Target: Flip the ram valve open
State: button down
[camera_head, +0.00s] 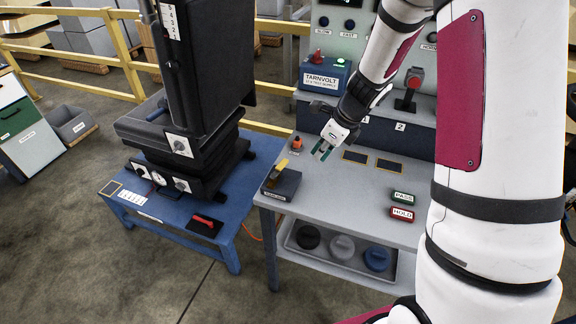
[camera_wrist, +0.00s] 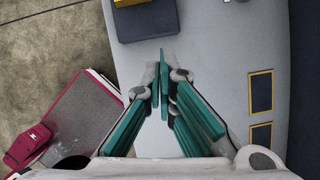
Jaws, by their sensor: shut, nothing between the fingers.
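A dark block with a yellow lever (camera_head: 279,168) stands at the left end of the grey bench; its small white front label is too small to read, but it looks like the valve. In the wrist view the dark block (camera_wrist: 148,20) lies just beyond the fingertips, with a bit of yellow at the top edge. My gripper (camera_head: 321,152) is above the bench, right of the block and apart from it. In the wrist view its green fingers (camera_wrist: 163,65) are together and empty.
A red handle (camera_head: 207,220) lies on the blue trolley (camera_head: 232,215), beside a tall black machine (camera_head: 200,60). The bench holds an orange-topped knob (camera_head: 296,144), dark yellow-edged pads (camera_head: 355,157), and PASS (camera_head: 402,197) and HOLD (camera_head: 402,213) blocks. Bench space before the pads is clear.

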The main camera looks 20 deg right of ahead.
aim_at(279, 168)
jog(key=x, duration=0.9)
jog(key=shift+a+f, duration=0.1)
jog(key=shift+f, duration=0.15)
jog(key=shift+w+a+f, duration=0.25)
jog(key=shift+w+a, duration=1.2)
jog(key=shift+w, duration=0.1)
jog(key=shift+w+a+f+n+b, duration=0.1)
jog(key=shift+w+a+n+b, duration=0.2)
jog(key=shift+w+n+b, duration=0.3)
jog(key=shift+w+a+n+g+y+b, duration=0.1)
jog(key=shift+w+n+g+y+b, duration=0.25)
jog(key=shift+n, duration=0.15)
jog(key=shift+a+r, duration=0.15)
jog(key=shift+r, duration=0.05)
jog(key=shift+s, duration=0.15)
